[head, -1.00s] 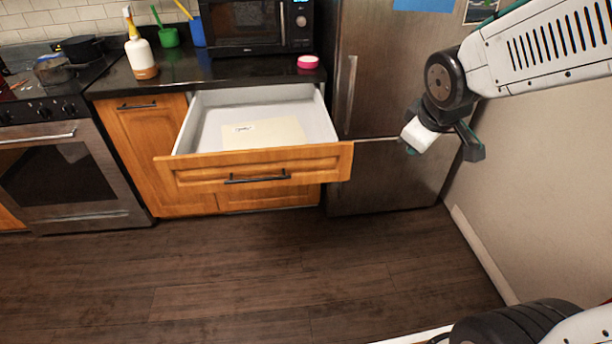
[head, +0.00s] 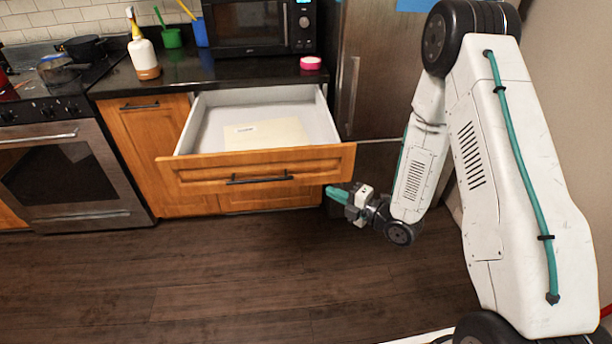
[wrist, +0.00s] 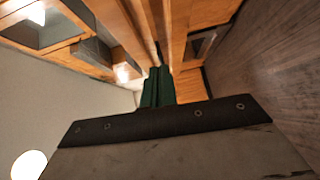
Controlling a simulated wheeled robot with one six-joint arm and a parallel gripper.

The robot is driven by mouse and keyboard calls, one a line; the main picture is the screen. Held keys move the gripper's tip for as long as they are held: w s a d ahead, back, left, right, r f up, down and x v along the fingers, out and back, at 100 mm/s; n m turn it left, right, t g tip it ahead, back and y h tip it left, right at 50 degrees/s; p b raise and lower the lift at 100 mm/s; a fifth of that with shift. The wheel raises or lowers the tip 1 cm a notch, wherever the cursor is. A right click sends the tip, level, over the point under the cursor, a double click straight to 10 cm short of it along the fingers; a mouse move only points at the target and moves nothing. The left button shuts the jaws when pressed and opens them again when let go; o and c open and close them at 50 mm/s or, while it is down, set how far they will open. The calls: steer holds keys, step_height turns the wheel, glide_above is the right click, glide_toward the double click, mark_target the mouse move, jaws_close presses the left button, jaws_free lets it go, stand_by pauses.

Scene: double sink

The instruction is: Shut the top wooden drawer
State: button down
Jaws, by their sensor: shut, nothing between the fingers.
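The top wooden drawer (head: 256,170) is pulled far out of the cabinet below the black counter. It has an orange wood front, a dark bar handle (head: 259,179) and a white inside with a flat beige item (head: 265,134) in it. My gripper (head: 337,194) is shut and empty, with its teal fingers just below the right end of the drawer front in the head view. Whether it touches the drawer I cannot tell. In the wrist view the shut green fingers (wrist: 158,88) point toward wooden surfaces.
A microwave (head: 250,27), a spray bottle (head: 143,52) and a pink round item (head: 310,63) stand on the counter. A fridge (head: 378,80) is right of the drawer and a stove (head: 65,165) is at left. The wood floor in front is clear.

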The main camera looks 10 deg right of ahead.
steer(key=s, duration=0.1)
glide_toward(295, 170)
steer(key=shift+t+y, duration=0.3)
steer(key=shift+y, duration=0.1)
steer(key=x, duration=0.3)
steer(key=f+x, duration=0.1)
steer(key=x, duration=0.1)
steer(key=shift+a, duration=0.3)
steer(key=shift+w, duration=0.3)
steer(key=shift+d, duration=0.1)
